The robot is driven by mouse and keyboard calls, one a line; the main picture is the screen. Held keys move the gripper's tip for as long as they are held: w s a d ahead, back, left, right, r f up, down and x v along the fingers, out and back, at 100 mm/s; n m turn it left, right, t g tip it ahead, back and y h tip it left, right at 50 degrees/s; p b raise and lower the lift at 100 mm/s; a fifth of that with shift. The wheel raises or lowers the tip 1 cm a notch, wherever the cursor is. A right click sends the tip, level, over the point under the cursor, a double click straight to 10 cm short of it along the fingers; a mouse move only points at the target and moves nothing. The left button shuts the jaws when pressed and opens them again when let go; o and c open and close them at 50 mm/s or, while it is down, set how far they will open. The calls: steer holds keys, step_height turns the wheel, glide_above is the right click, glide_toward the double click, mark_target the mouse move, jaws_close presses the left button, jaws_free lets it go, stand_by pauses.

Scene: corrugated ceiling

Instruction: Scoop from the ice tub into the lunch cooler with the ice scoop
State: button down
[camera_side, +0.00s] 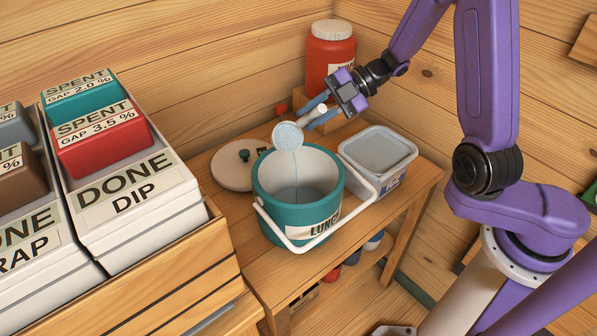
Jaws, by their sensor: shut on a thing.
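The lunch cooler (262,184) is a teal round pail with a white inside and a white handle hanging at its front. It stands open on the wooden bench. The ice tub (408,160) is a translucent square tub just right of it, with a pale surface on top. My gripper (322,112) is above and behind the cooler, shut on the ice scoop (288,136). The scoop's round bowl hangs over the cooler's opening, holding pale, grainy stuff. A thin line runs down from the bowl into the cooler. The cooler's floor is only partly visible.
A round pale lid (232,176) with a dark knob lies left of the cooler. A red jug (330,58) with a pale cap stands at the back. Crates with white bins (135,205) fill the left side. The bench (255,240) has little free room.

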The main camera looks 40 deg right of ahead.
steer(key=shift+s+a+f+n+t, duration=0.2)
steer(key=shift+s+f+n+t, duration=0.3)
steer(key=shift+s+f, duration=0.25)
stand_by(0.6)
steer(key=shift+s+a+f+n+t, duration=0.15)
steer(key=shift+s+f+n+t, duration=0.1)
steer(key=shift+s+n+t, duration=0.25)
steer(key=shift+s+a+f+n+t, duration=0.2)
steer(key=shift+s+n+t, duration=0.2)
steer(key=shift+s+n, duration=0.15)
stand_by(1.7)
steer(key=shift+s+a+f+n+t, duration=0.1)
steer(key=shift+s+n+t, duration=0.1)
steer(key=shift+s, duration=0.25)
steer(key=shift+s+a+f+n+t, duration=0.1)
steer(key=shift+s+f+t, duration=0.1)
steer(key=shift+s, duration=0.2)
steer(key=shift+s+a+f+n+t, duration=0.1)
steer(key=shift+s+n+t, duration=0.1)
steer(key=shift+s, duration=0.25)
steer(key=shift+s+a+f+n+t, duration=0.2)
steer(key=shift+s+f+n+t, duration=0.6)
steer(key=shift+n, duration=0.25)
stand_by(1.6)
